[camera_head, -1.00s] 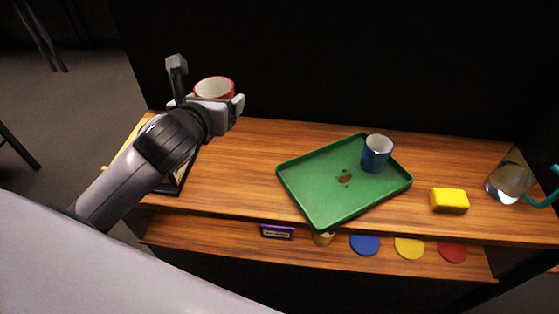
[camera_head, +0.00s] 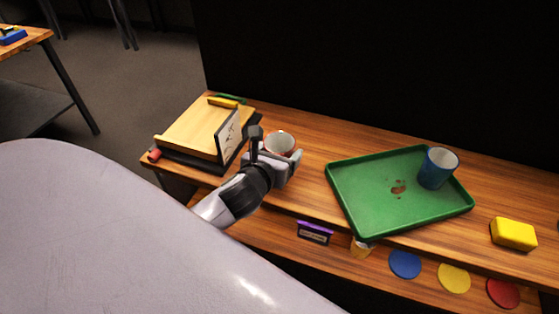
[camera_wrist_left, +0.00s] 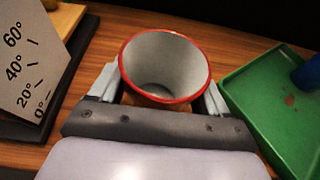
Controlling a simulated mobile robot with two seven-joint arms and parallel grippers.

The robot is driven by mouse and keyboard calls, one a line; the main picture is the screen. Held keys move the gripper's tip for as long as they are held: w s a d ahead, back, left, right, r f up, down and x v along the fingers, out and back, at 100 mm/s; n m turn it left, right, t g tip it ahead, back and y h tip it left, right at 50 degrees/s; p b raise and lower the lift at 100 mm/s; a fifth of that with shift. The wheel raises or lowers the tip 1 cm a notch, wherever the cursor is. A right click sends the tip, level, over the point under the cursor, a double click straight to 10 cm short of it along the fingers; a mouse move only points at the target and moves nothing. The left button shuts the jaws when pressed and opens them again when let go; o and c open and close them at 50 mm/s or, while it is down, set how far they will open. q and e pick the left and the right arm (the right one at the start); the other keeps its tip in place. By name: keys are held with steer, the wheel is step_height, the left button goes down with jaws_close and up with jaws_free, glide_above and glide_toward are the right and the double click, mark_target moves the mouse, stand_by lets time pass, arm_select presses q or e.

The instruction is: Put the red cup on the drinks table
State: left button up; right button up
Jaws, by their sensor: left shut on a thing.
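My left gripper (camera_head: 277,158) is shut on the red cup (camera_head: 280,143), which has a red rim and a white inside. In the left wrist view the red cup (camera_wrist_left: 163,62) sits upright between the two fingers, its open mouth facing the camera. The gripper holds it over the wooden table (camera_head: 300,193), left of the green tray. I cannot tell whether its base touches the wood. A second wooden table (camera_head: 38,36) shows at the far left edge; I cannot tell which is the drinks table. My right gripper is not in view.
A green tray (camera_head: 360,211) holds a blue cup (camera_head: 438,168). A yellow block (camera_head: 513,234) lies right of it. A board with an upright scale card (camera_head: 229,136) stands close left of my gripper. The lower shelf holds a purple box (camera_head: 314,232) and coloured discs (camera_head: 405,264).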

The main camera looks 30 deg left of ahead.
arm_select(q)
steer(key=shift+f, duration=1)
steer(key=shift+f, duration=0.1)
steer(key=o, duration=1.1)
steer(key=shift+s+d+r, duration=0.1)
steer(key=shift+s+r, duration=0.1)
steer(key=shift+s, duration=0.05)
steer(key=v, duration=1.1)
steer(key=s+d+f+n+g+h, duration=0.1)
steer(key=f+n, duration=0.4)
steer(key=n, duration=0.5)
steer(key=s+d+f+n+g+h, duration=0.1)
steer(key=s+d+f+n+h, duration=0.1)
steer(key=f+n, duration=0.4)
steer(key=s+d+f+n+g+h, duration=0.1)
steer(key=s+f+n, duration=0.4)
steer(key=n, duration=1)
steer(key=shift+d+f+h+p, duration=0.15)
steer(key=shift+d+f+h, duration=0.15)
steer(key=shift+d, duration=0.3)
steer(key=shift+d+f+h+p, duration=0.15)
steer(key=shift+d+f+h, duration=0.15)
steer(key=shift+d, duration=0.3)
